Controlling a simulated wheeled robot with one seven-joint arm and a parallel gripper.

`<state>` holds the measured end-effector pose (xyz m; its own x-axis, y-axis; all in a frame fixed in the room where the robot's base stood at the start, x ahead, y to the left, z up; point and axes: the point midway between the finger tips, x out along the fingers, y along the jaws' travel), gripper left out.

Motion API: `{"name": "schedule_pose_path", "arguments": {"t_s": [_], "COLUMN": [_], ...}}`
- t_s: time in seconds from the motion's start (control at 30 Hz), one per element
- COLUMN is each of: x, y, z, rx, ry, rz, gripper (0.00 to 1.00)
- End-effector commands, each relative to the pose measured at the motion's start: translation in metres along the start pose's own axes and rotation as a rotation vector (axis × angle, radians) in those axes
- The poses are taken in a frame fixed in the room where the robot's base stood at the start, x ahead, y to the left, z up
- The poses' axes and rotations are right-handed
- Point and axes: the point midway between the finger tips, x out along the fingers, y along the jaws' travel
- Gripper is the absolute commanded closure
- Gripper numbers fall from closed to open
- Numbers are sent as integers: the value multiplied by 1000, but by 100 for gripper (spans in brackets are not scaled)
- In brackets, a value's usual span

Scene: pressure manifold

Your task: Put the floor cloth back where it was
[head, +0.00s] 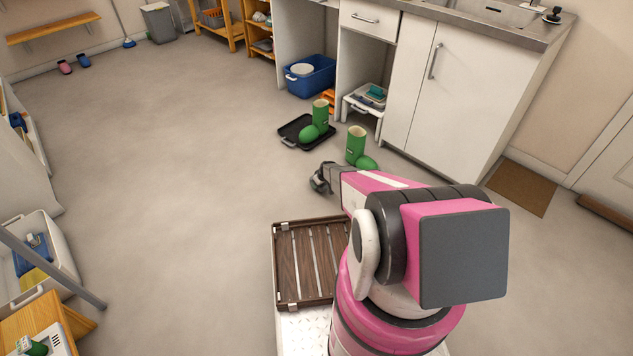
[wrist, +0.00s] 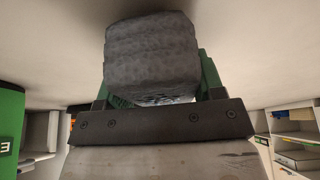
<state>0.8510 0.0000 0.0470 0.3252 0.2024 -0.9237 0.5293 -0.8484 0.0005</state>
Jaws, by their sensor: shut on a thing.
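My gripper (head: 323,178) is shut on a dark grey, ribbed, bundled cloth (wrist: 152,50). In the wrist view the cloth fills the space past the dark palm bar (wrist: 160,122), and its far side is hidden. In the head view the gripper is partly hidden by my pink arm and hangs over the floor, left of a green boot (head: 356,146). I cannot tell its exact height.
Another green boot (head: 314,122) stands on a black tray (head: 292,142). A blue tub (head: 309,83) with a white bowl and a white stool (head: 362,105) sit in the open bays. White cabinets (head: 435,90) line the right. The floor at left centre is clear.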

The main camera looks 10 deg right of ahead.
Motion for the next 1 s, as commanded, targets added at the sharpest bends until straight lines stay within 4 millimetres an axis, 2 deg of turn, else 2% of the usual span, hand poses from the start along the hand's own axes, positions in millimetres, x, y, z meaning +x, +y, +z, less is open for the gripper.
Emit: {"name": "schedule_pose_path", "arguments": {"t_s": [0.97, 1.0], "x": [17, 17], "y": [-1, -1], "z": [8, 8], "rx": [0, 0], "ry": [0, 0], "rz": [0, 0], "gripper": [72, 35]}}
